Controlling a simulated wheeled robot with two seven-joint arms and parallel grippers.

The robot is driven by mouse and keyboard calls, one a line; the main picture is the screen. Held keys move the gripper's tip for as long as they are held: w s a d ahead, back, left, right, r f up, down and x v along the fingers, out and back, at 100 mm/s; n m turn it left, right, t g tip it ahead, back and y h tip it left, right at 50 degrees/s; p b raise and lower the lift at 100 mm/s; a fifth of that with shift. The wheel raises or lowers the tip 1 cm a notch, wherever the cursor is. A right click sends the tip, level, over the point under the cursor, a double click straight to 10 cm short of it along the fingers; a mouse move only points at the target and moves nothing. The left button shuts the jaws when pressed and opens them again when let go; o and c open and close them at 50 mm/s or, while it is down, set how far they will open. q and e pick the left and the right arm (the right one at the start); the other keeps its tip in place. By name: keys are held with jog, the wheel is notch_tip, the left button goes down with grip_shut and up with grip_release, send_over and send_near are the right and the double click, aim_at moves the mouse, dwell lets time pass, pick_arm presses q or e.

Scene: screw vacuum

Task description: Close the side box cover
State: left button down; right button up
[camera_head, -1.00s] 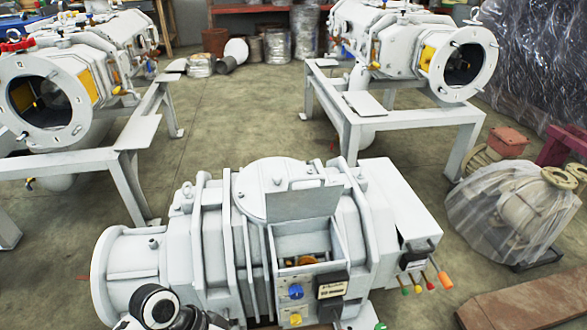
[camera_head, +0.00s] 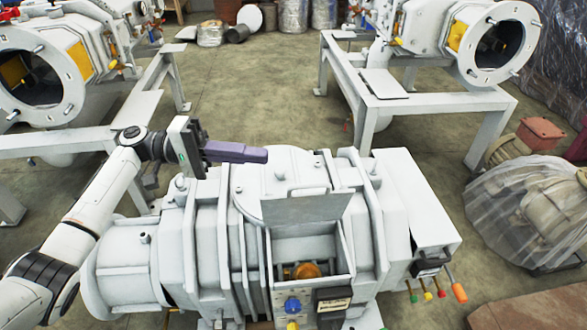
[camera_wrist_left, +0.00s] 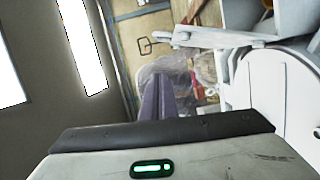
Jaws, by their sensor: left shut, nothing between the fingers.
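The white screw vacuum pump (camera_head: 208,235) lies across the front. Its side box (camera_head: 345,262) is open at the top, and an orange-brown part (camera_head: 303,271) shows inside. The box cover (camera_head: 306,208) is a grey plate standing raised at the back edge of the opening. My left gripper (camera_head: 262,155) is above and behind the pump, left of the cover and apart from it. Its purple fingers are shut, empty and point right. In the left wrist view the fingers (camera_wrist_left: 158,98) also show closed together. My right gripper is not in view.
Two more white machines stand on frames behind, one at the left (camera_head: 40,80) and one at the right (camera_head: 480,45). A plastic-wrapped part (camera_head: 530,205) sits at the right. Colored handles (camera_head: 459,293) stick out at the pump's right end. Open floor (camera_head: 255,95) lies behind the pump.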

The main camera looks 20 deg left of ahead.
pick_arm(q)
jog(key=shift+s+d+f+b, duration=0.1)
jog(key=shift+s+d, duration=0.35)
jog(key=shift+d, duration=1)
jog(key=shift+s+d+f+b, duration=0.1)
jog(key=shift+s+d, duration=0.35)
jog(key=shift+d, duration=1.05)
jog(key=shift+s+d+f+b, duration=0.1)
jog(key=shift+s+d, duration=0.35)
jog(key=shift+d, duration=1)
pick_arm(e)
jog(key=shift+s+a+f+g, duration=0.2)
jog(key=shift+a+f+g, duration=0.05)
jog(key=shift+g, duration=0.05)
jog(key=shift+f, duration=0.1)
pick_arm(q)
jog(key=shift+s+d, duration=0.1)
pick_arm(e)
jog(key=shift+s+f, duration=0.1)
